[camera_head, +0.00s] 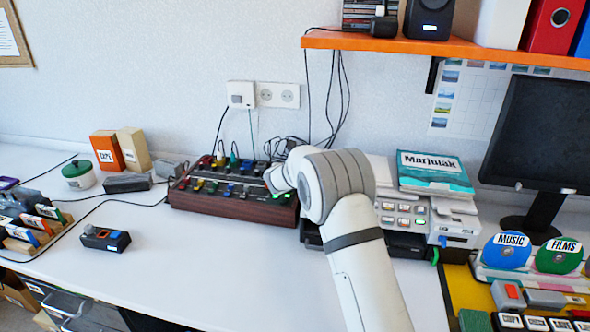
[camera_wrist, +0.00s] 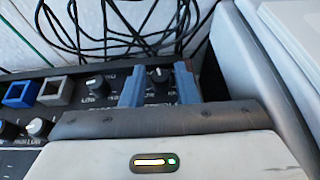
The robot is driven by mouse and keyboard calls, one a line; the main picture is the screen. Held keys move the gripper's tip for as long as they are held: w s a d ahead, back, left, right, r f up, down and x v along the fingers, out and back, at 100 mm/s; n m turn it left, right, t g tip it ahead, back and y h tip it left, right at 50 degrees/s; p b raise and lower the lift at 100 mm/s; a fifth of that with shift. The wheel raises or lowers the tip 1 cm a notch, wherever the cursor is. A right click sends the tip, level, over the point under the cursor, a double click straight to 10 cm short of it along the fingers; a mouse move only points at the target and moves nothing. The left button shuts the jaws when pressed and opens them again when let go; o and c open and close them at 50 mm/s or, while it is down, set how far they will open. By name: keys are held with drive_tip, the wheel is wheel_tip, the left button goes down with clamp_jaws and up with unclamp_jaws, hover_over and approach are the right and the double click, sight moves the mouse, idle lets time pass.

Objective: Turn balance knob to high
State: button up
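The mixer-like console (camera_head: 232,207) has a dark wooden front and rows of coloured knobs and sliders. My gripper (camera_head: 277,178) is over its right end in the head view; its fingertips are hard to make out there. In the wrist view my gripper (camera_wrist: 160,84) has two blue-grey fingers apart. A black knob (camera_wrist: 160,74) with a light pointer mark shows between them, with a gap on each side. I cannot tell whether it is the balance knob, because its label is partly hidden by the gripper. A grey-black knob (camera_wrist: 96,83) with small lettering below stands to its left.
In the wrist view, blue (camera_wrist: 20,93) and grey (camera_wrist: 57,91) square caps sit further left. Black cables (camera_wrist: 130,30) hang behind the console. A grey printer-like device (camera_head: 405,215) stands close on the right.

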drive_tip(key=shift+c, duration=0.6)
clamp_jaws()
drive_tip(key=shift+a+r+m+h+p, duration=0.2)
drive_tip(key=shift+m+h+p, duration=0.25)
drive_tip(key=shift+p, duration=0.65)
drive_tip(key=shift+d+f+m+h+p, duration=0.1)
drive_tip(key=shift+f+m+h+p, duration=0.05)
drive_tip(key=shift+m+h+p, duration=0.25)
drive_tip(key=shift+o, duration=0.6)
unclamp_jaws()
drive_tip(key=shift+v, duration=3.85)
